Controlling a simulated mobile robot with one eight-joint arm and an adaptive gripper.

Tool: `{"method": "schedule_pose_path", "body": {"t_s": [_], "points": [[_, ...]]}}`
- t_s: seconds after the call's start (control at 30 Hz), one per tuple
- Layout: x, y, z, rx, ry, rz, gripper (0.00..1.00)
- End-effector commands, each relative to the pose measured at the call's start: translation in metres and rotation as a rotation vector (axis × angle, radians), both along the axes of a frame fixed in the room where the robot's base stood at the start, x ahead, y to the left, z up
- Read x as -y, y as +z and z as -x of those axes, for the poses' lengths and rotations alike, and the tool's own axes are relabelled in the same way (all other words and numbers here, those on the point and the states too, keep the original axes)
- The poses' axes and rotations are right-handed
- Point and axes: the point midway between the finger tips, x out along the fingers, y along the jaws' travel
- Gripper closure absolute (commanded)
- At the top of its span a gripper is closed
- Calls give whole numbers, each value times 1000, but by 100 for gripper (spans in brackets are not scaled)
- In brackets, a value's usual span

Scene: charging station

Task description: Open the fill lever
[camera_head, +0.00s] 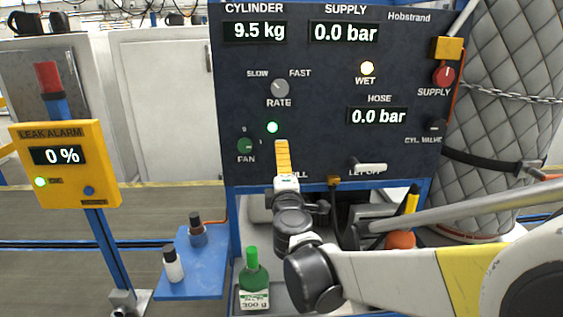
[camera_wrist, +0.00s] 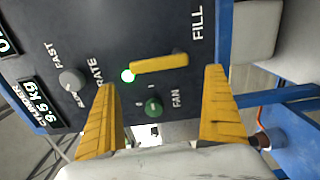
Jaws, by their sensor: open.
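The fill lever (camera_wrist: 160,63) is a yellow bar on the dark panel, beside a lit green lamp (camera_wrist: 128,76) and the FILL label in the wrist view. My gripper (camera_wrist: 162,78) is open, with its yellow fingers apart to the left and right of the lever in that picture. The lever appears just beyond the fingertips, and I see no contact. In the head view my gripper (camera_head: 282,143) is in front of the panel's lower part, where it hides the lever and part of the FILL label.
The green FAN knob (camera_head: 245,146) and grey RATE knob (camera_head: 280,88) are close by. The LET OFF handle (camera_head: 370,167) is to the right. A green bottle (camera_head: 253,275) stands below. A blue shelf (camera_head: 205,285) and yellow leak alarm (camera_head: 66,165) are at left.

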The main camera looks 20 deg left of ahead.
Motion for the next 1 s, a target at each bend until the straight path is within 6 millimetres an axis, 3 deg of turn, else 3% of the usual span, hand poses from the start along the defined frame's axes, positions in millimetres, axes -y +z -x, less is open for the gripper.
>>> {"method": "schedule_pose_path", "body": {"t_s": [0.1,0.3,0.77,0.87,0.97,1.0], "points": [[9,0,25,0,1,0,0],[17,0,50,0,1,1,0],[26,1,54,-9,-12,-11,0],[60,4,50,-53,-74,-66,0],[124,6,48,-143,-197,-183,0],[156,5,51,-191,-261,-245,0]]}}
